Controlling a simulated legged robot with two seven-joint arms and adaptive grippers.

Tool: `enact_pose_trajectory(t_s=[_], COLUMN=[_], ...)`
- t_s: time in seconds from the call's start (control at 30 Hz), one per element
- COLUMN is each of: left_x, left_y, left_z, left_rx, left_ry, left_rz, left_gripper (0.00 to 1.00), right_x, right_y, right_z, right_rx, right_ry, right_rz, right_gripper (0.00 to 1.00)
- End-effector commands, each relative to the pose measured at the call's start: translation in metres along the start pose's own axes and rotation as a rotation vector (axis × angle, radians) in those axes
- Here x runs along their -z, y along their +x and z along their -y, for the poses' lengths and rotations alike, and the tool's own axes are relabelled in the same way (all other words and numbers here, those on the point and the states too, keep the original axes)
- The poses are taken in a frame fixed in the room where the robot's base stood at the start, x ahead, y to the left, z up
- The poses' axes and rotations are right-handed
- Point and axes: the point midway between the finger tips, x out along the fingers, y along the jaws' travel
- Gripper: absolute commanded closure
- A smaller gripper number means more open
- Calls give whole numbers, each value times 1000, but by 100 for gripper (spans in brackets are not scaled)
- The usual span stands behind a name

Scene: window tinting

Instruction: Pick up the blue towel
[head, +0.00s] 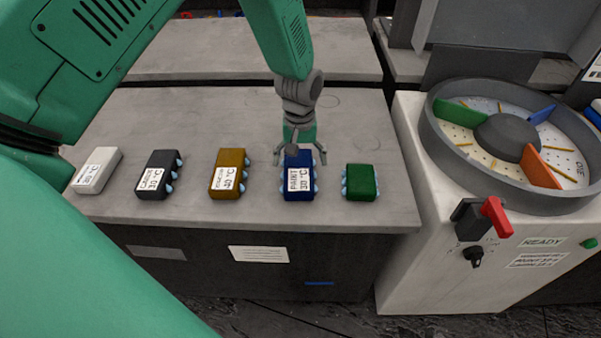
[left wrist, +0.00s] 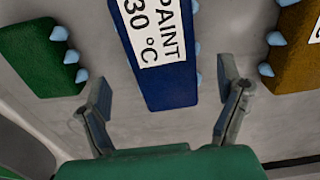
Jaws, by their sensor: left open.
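The blue towel (head: 298,179) is a dark blue block with a white label reading "PAINT 30 °C" and light blue bumps along its sides. It lies on the grey counter, second from the right in a row. My left gripper (head: 300,158) is open at the far end of the towel, its fingers spread to either side. In the left wrist view the towel (left wrist: 165,85) lies ahead of the open left gripper (left wrist: 166,105), and I see no contact. My right gripper is not in view.
A green block (head: 361,182) lies close to the right of the blue towel, and a mustard block (head: 228,175) lies to its left. Black (head: 157,175) and white (head: 98,170) blocks lie farther left. A round compartmented drum machine (head: 445,160) stands at the right.

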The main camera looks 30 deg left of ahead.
Motion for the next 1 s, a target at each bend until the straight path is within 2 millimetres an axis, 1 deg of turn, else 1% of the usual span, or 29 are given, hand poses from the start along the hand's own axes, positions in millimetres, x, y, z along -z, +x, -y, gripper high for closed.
enact_pose_trajectory(t_s=[0.1, 0.23, 0.33, 0.53, 0.57, 0.6, 0.67, 0.7, 0.73, 1.0], left_x=[1, 1, 2, 1, 1, 1, 1, 1, 1, 2], left_y=[20, 38, 44, 44, 44, 44, 44, 44, 44, 43], left_z=[1, 1, 0, 0, 0, 0, 0, 0, 0, 0], left_rx=[2, 2, 0, 0, 1, 1, 1, 0, 0, 0], left_ry=[0, 0, -1, 0, 0, 0, 0, 0, 0, 0], left_rz=[4, 3, 1, 0, 0, 0, 0, 0, 0, 0], left_gripper=[14, 14, 14, 14, 17, 31, 52, 67, 72, 72], right_x=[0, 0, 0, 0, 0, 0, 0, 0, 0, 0], right_y=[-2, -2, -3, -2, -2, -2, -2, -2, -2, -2], right_z=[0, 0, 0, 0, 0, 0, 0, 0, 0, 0], right_rx=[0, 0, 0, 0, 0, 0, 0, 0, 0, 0], right_ry=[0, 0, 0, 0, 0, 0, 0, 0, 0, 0], right_rz=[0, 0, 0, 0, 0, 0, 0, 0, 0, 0], right_gripper=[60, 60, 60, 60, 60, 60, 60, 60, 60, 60])
